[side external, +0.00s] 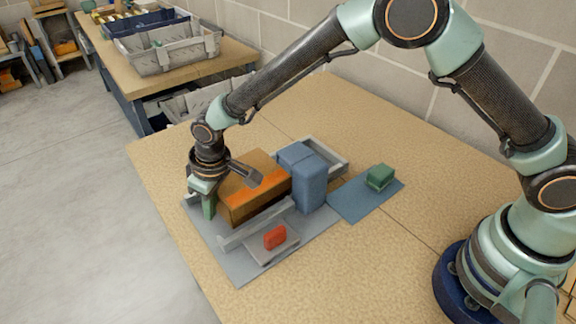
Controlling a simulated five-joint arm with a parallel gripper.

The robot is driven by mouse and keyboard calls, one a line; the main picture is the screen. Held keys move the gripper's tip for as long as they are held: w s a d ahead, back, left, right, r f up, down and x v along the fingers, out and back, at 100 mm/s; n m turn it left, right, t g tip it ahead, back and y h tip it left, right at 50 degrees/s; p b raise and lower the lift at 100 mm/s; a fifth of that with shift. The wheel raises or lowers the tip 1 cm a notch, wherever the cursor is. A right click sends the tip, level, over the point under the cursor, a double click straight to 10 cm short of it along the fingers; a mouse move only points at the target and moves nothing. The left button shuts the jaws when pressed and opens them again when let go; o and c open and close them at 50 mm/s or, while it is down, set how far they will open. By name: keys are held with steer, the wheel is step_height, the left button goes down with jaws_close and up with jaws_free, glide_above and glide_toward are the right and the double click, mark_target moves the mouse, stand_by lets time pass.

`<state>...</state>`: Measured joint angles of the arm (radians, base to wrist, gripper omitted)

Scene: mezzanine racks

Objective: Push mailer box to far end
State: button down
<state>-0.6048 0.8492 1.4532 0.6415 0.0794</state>
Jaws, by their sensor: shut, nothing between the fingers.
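A brown-orange carton (252,187), which looks like the mailer box, lies on a grey board (236,268) on the table. It sits between a low grey rail (256,224) at its near side and a blue block. My gripper (208,209) is shut and empty, pointing down at the carton's left end, close beside it. I cannot tell whether the fingers touch the carton. Part of my gripper hides the carton's left top edge.
A tall blue block (311,187) stands right of the carton, beside a grey open tray (335,157). A red block (275,237) sits on a small grey plate in front. A green block (380,176) rests on a blue mat (352,206).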

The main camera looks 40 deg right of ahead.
mark_target(233, 188)
steer(key=shift+d, duration=0.2)
steer(key=shift+d, duration=0.45)
stand_by(0.3)
steer(key=shift+d, duration=0.6)
steer(key=shift+d, duration=0.1)
steer(key=shift+d, duration=0.45)
steer(key=shift+d, duration=0.1)
steer(key=shift+d, duration=0.5)
steer(key=shift+d, duration=0.15)
stand_by(0.5)
